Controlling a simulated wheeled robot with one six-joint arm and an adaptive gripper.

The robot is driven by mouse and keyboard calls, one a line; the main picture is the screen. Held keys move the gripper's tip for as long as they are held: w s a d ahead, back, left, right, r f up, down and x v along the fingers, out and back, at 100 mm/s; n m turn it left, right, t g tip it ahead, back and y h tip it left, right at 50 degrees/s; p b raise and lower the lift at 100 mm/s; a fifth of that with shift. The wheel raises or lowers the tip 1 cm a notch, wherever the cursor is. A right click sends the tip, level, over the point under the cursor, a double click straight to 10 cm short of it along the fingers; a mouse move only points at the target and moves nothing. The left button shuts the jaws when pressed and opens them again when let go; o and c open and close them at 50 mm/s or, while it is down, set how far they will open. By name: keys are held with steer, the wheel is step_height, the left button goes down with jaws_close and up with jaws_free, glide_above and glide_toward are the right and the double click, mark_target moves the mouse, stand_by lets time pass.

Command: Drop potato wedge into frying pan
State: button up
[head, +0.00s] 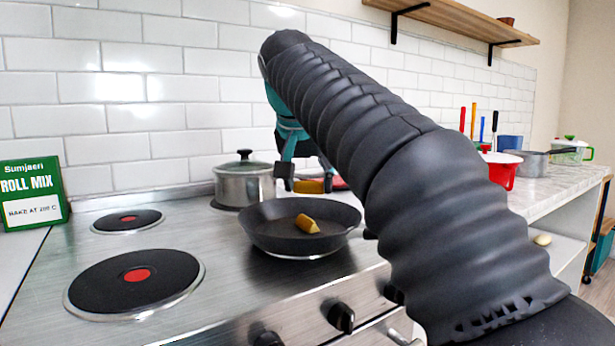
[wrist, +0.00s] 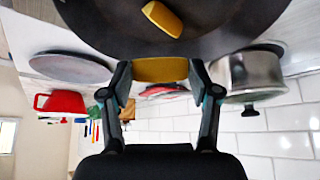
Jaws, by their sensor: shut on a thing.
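My gripper (head: 306,184) is shut on a yellow-brown potato wedge (head: 309,187), held above the back part of the dark frying pan (head: 268,228). In the wrist view, which looks upside down, the held potato wedge (wrist: 160,69) sits between the two fingertips of my gripper (wrist: 160,72). The frying pan (wrist: 100,22) fills the top of that view. A second potato wedge (head: 307,223) lies inside the pan; it also shows in the wrist view (wrist: 162,18).
A lidded steel pot (head: 243,183) stands behind the pan. Two bare burners, a front one (head: 135,280) and a back one (head: 127,220), lie to the left. A green roll mix box (head: 32,190) stands at far left. A red pot (head: 503,170) is on the right counter.

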steer(key=o, duration=0.9)
steer(key=shift+o, duration=0.2)
steer(key=v, duration=0.7)
steer(key=shift+r, duration=0.25)
steer(key=shift+s, duration=0.2)
